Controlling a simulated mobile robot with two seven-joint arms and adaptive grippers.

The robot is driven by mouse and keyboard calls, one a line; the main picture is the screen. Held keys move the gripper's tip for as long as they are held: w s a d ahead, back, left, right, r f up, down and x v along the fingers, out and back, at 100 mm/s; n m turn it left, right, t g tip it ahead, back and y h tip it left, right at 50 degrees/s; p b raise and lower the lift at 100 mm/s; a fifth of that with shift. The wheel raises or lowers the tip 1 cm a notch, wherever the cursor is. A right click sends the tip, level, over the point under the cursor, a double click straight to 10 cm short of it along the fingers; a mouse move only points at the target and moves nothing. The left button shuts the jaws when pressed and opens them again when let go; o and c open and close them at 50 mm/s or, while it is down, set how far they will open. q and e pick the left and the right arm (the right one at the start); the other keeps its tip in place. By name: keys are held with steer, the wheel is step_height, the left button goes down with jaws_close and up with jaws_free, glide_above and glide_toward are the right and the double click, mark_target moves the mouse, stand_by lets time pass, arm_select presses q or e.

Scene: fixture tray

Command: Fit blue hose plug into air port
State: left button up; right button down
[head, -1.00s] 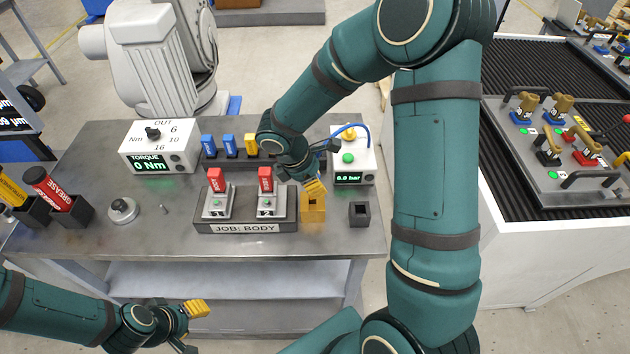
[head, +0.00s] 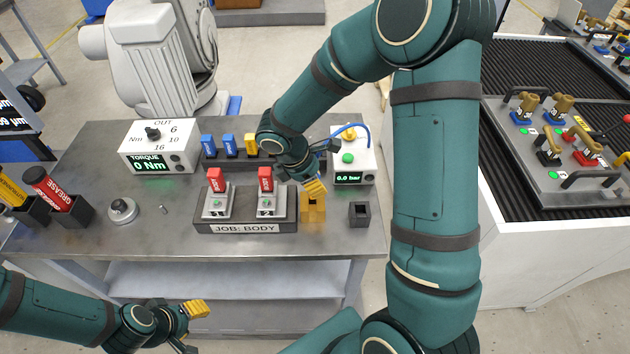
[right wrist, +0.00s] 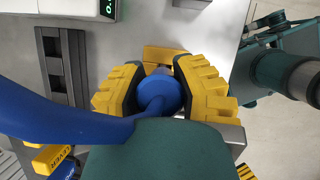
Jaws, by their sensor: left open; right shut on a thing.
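My right gripper (head: 316,183) is shut on the blue hose plug (right wrist: 158,94), which shows between the yellow fingers in the right wrist view. Its blue hose (right wrist: 60,112) runs off to the left there. In the head view the gripper is just above a yellow block (head: 313,208) with a dark opening, at the right of the job fixture; I take this block as the air port. The block's yellow edge (right wrist: 165,54) shows beyond the plug. Whether the plug touches it is hidden. My left gripper (head: 192,312) is open and empty, in front of the bench.
A white pressure box (head: 353,165) reading 0.0 bar stands behind the right gripper. The JOB: BODY fixture (head: 245,228) holds two red-topped parts. A small dark socket block (head: 359,214) stands right of the yellow block. A torque box (head: 160,147) stands at the back left.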

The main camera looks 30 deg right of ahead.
steer(key=shift+f+b, duration=1.75)
steer(key=shift+f, duration=0.35)
steer(key=c, duration=0.7)
jaws_free()
steer(key=v, duration=1.2)
steer(key=shift+a, duration=0.1)
